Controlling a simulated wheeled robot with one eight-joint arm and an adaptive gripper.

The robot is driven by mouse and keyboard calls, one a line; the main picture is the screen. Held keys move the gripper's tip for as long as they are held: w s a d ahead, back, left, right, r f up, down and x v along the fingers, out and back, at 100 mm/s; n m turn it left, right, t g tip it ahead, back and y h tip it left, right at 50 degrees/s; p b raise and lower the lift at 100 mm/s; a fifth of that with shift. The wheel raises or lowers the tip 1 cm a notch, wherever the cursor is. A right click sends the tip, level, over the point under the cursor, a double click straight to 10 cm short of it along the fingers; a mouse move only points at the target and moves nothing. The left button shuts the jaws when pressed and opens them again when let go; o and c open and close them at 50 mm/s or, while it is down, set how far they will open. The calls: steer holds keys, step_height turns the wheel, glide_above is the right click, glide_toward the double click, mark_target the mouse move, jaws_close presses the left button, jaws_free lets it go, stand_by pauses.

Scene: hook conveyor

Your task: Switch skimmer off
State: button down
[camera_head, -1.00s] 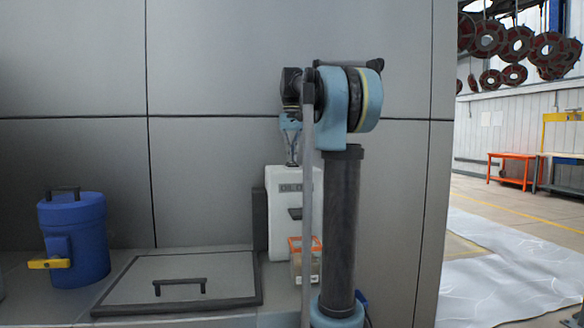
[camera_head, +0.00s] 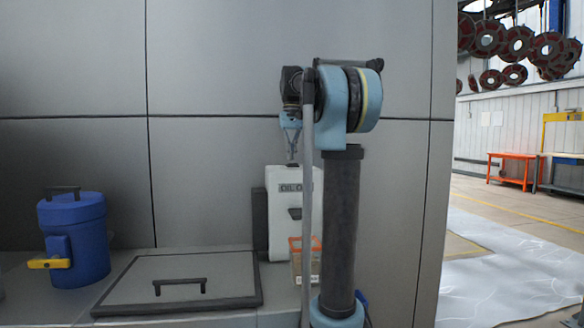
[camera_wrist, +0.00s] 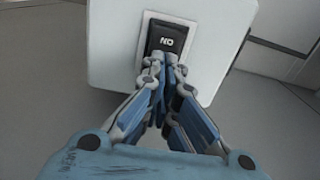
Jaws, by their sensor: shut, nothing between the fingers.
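The skimmer is a white box (camera_head: 282,230) with dark lettering near its top, standing behind my arm in the head view; the arm partly hides it. In the wrist view its white top (camera_wrist: 115,50) fills the upper middle and carries a black rocker switch (camera_wrist: 166,40) marked "ON" in a pale frame. My gripper (camera_wrist: 161,62) is shut and empty, its fingertips overlapping the lower edge of the switch in the wrist view. I cannot tell whether they touch it. In the head view my gripper (camera_head: 292,160) points down just above the box top.
A small clear container with an orange rim (camera_head: 297,262) stands before the box. A flat lid with a dark handle (camera_head: 180,286) lies to the left. A blue drum with a yellow tap (camera_head: 82,240) stands at far left. A grey wall (camera_head: 210,180) rises behind.

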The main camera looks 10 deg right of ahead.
steer(key=shift+r, duration=2.85)
